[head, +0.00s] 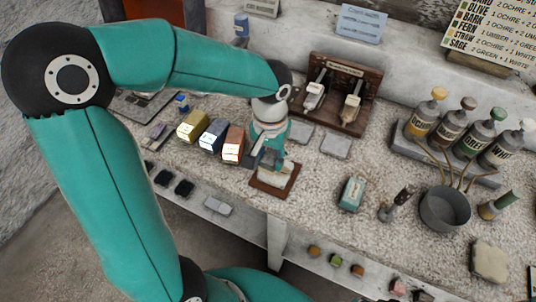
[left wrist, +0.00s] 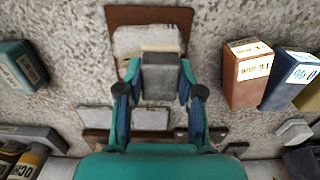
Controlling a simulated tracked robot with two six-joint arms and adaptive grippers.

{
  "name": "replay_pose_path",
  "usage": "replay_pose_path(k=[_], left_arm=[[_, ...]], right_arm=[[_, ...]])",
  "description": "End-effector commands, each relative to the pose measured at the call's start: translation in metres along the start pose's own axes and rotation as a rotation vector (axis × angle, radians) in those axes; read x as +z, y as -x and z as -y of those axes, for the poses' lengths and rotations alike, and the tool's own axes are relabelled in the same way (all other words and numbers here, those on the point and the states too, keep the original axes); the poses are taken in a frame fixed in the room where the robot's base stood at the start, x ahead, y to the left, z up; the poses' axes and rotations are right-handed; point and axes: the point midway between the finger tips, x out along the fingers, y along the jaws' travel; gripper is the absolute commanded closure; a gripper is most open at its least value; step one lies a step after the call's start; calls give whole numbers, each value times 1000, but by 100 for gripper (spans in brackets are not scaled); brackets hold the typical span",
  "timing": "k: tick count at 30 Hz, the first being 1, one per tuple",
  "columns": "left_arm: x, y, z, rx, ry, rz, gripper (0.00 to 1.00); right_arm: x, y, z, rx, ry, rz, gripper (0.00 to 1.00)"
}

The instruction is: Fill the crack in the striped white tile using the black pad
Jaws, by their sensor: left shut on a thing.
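A white tile (head: 274,178) lies on a brown board (head: 258,184) near the bench's front edge. It also shows in the left wrist view (left wrist: 133,40), partly hidden behind what I hold; I cannot make out the crack. My left gripper (head: 268,158) is over the board, pointing down. In the left wrist view its fingers (left wrist: 160,88) are shut on a dark grey block (left wrist: 160,75) in front of the tile's near part. Whether the block touches the tile I cannot tell. Dark pads (head: 184,187) lie on the lower ledge at the left. My right gripper is not in view.
Yellow (head: 193,125), blue (head: 213,135) and copper (head: 233,143) boxes stand close left of my gripper. A wooden rack (head: 338,92) and pale tiles (head: 335,146) are behind. A teal box (head: 351,193), grey bowl (head: 445,208) and several bottles (head: 480,135) stand right.

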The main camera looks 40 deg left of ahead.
Motion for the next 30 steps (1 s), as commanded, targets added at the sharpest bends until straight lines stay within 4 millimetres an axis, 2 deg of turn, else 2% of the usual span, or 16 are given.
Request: replay_pose_path(k=[11, 26, 30], left_arm=[[0, -9, 0, 0, 0, 0, 92], [15, -9, 0, 0, -1, 0, 92], [13, -8, 0, 0, 0, 1, 92]], right_arm=[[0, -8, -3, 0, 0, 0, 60], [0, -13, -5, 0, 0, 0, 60], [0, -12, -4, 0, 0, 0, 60]])
